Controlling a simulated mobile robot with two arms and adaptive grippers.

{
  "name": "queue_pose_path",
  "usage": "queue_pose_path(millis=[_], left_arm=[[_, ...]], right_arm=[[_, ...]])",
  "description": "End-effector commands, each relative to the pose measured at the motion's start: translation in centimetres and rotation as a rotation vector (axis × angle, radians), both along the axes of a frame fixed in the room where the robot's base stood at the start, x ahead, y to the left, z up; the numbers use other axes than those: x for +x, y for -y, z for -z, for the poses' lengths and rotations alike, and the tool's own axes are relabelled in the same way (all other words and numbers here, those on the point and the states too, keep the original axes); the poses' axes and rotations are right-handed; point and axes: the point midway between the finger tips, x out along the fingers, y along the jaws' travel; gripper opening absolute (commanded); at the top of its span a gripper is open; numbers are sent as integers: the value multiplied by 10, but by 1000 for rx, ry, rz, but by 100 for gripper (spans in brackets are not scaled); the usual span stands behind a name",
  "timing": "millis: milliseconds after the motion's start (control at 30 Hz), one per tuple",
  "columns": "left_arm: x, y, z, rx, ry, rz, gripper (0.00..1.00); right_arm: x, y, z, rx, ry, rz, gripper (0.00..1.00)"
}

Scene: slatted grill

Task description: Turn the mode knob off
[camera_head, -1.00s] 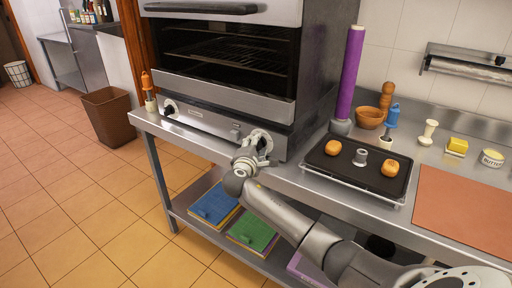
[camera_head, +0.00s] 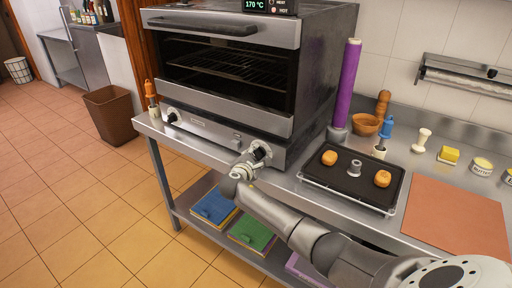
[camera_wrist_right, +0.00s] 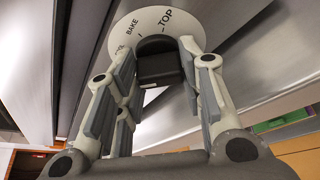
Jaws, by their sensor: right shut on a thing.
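The oven (camera_head: 225,65) stands on the metal counter with its front panel facing me. The mode knob (camera_head: 261,152) is the black knob at the right end of that panel. It also shows in the right wrist view (camera_wrist_right: 160,68), on a pale round dial (camera_wrist_right: 138,22) marked BAKE and TOP. Which mark the knob points to cannot be told. A second dark knob (camera_head: 171,117) is at the panel's left end. My left gripper is out of view.
A black tray (camera_head: 325,182) with two buns and a small metal piece lies right of the oven. A purple roll (camera_head: 347,85) stands behind it. A display (camera_head: 257,5) on the oven top reads 170 °C. Floor at left is open around a brown bin (camera_head: 108,114).

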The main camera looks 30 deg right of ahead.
Motion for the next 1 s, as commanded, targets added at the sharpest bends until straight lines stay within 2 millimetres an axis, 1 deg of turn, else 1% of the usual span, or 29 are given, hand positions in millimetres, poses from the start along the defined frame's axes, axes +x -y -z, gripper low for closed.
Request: queue_pose_path(millis=[33,100,333,600,1000], left_arm=[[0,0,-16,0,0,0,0],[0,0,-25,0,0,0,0],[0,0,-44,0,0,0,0],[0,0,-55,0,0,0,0],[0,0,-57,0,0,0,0]], right_arm=[[0,-1,-7,-12,-40,1,12],[0,-1,-6,-36,-95,0,12],[1,-1,-4,-101,-247,1,12],[1,-1,-1,-146,-357,0,12],[1,-1,1,-163,-395,-1,12]])
